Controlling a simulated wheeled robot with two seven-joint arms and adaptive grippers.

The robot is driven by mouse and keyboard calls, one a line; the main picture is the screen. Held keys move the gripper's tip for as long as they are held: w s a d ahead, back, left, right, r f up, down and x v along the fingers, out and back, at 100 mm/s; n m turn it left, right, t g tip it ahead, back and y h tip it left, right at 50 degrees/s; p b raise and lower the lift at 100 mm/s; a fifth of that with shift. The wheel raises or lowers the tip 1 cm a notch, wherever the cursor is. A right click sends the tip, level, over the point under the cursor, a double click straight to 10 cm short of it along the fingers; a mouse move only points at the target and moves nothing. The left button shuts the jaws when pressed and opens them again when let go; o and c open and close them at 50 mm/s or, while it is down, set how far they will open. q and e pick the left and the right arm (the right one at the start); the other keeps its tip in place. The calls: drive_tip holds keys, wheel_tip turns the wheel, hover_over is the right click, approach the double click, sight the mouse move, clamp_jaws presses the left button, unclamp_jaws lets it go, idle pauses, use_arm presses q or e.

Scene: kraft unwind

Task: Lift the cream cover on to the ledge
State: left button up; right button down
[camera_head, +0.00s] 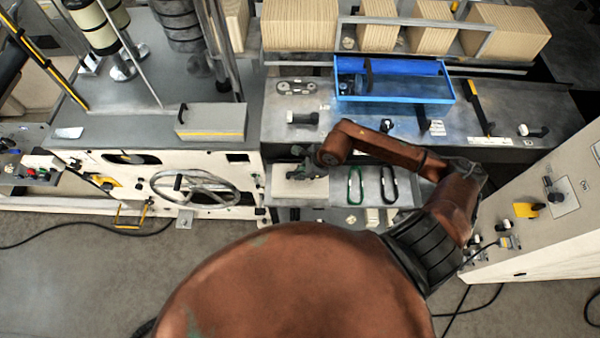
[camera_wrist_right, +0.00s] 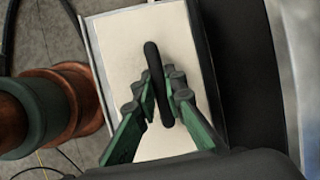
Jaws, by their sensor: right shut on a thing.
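The cream cover (camera_head: 300,188) is a flat rectangular plate at the left of a shelf, just below the front edge of the grey worktop. In the right wrist view the cover (camera_wrist_right: 130,45) fills the middle, with a black bar handle (camera_wrist_right: 154,75) standing on it. My right gripper (camera_head: 308,170) reaches the cover from the right. In the right wrist view its green fingers (camera_wrist_right: 160,100) are shut on the black handle, one on each side. Whether the cover is raised off its seat cannot be told. My left gripper is not in view.
A blue tray (camera_head: 395,88) stands on the grey worktop (camera_head: 290,125) behind my right arm. Green and black looped handles (camera_head: 355,184) lie right of the cover. A handwheel (camera_head: 195,188) is at the left, a slanted control panel (camera_head: 535,220) at the right.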

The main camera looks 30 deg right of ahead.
drive_tip(key=c, duration=1.9)
unclamp_jaws()
drive_tip(key=shift+r, duration=0.1)
drive_tip(key=v, duration=1.1)
drive_tip(key=shift+r, duration=0.4)
drive_tip(key=shift+s+d, duration=0.1)
drive_tip(key=shift+s, duration=0.05)
